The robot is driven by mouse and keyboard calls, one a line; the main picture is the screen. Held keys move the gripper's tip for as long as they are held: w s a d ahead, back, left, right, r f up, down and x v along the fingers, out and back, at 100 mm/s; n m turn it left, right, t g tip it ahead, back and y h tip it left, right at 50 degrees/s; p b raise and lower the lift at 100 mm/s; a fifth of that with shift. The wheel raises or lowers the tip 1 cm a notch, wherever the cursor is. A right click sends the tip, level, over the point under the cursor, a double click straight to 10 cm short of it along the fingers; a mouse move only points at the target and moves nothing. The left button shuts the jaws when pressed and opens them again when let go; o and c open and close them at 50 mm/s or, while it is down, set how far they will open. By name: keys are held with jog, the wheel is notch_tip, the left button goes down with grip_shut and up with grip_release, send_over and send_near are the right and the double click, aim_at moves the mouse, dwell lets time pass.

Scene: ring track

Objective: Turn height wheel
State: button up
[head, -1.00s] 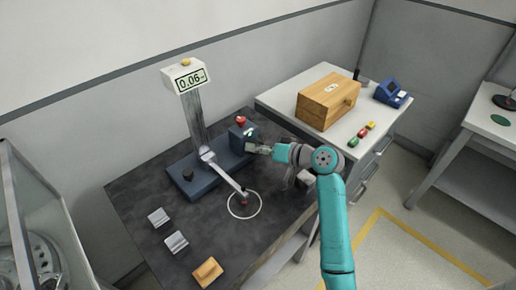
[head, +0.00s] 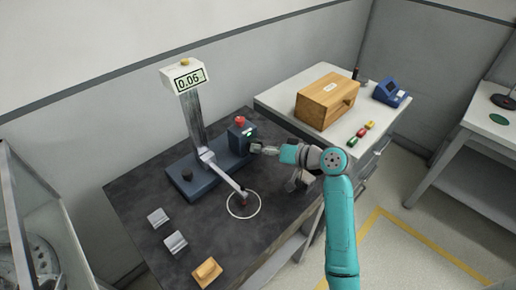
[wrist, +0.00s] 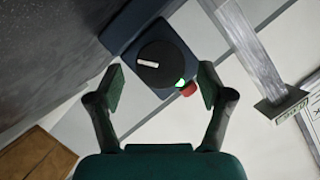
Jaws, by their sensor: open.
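A black round wheel (wrist: 168,68) with a white mark sits on the end of a blue box (head: 240,140) on the measuring stand. In the wrist view my gripper (wrist: 162,86) is open, with one finger pad to the left and one to the right of the wheel. The pads look apart from it; I cannot tell how close they are in depth. In the head view my gripper (head: 264,150) is at the box's right side and largely covers the wheel. The stand's display (head: 190,79) appears to read 0.06.
A red button (head: 240,120) tops the box, and a green light (wrist: 180,83) glows beside the wheel. A slanted arm from the column ends near a white ring (head: 231,211). Metal blocks (head: 176,244) and an orange-tan block (head: 207,272) lie front left. A wooden case (head: 325,103) stands right.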

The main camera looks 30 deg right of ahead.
jog(key=v, duration=0.9)
jog(key=shift+s, duration=0.25)
jog(key=shift+d, duration=0.1)
